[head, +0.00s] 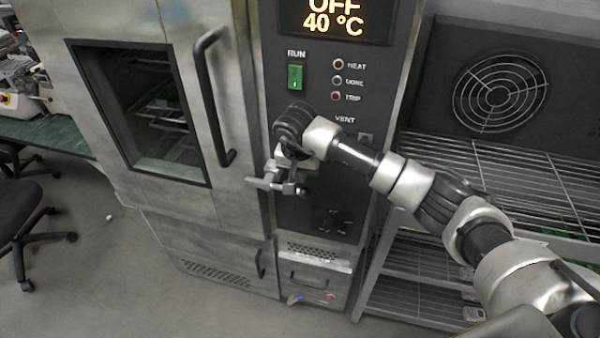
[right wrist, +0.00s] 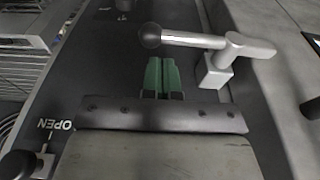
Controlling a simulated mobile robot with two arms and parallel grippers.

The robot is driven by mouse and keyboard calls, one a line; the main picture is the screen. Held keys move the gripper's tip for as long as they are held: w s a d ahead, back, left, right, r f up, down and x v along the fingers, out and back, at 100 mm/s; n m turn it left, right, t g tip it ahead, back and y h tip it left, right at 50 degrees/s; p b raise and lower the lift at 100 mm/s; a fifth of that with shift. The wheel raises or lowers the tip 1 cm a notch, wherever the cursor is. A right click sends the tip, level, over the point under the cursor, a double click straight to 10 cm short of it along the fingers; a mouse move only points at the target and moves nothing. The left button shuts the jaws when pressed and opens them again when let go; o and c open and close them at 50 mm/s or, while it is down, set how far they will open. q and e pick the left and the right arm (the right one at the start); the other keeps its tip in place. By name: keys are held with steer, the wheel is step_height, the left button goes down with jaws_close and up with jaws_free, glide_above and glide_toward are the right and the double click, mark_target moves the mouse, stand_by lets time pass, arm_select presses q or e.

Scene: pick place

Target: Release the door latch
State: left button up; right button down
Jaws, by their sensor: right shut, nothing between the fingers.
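The door latch (head: 265,183) is a silver lever with a dark ball knob, on the dark panel's left edge beside the steel cabinet door (head: 228,190). In the right wrist view the latch (right wrist: 195,41) lies across the picture, its ball at the left and its silver bracket at the right. My right gripper (head: 286,170) is over the latch area and partly hides it. In the right wrist view its green fingertips (right wrist: 161,76) are together, empty, and appear just short of the lever. Contact cannot be told. My left gripper is out of view.
The door has a dark window (head: 150,110) and a long vertical handle (head: 212,95). The panel carries a green RUN switch (head: 295,76) and a display reading OFF, 40 °C. A wire rack (head: 480,165) with a fan grille (head: 500,92) stands right. Open floor (head: 110,260) lies left.

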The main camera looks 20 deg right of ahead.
steer(key=shift+s+a+f, duration=0.1)
steer(key=shift+s+f, duration=0.05)
steer(key=shift+f, duration=0.75)
steer(key=shift+f, duration=0.1)
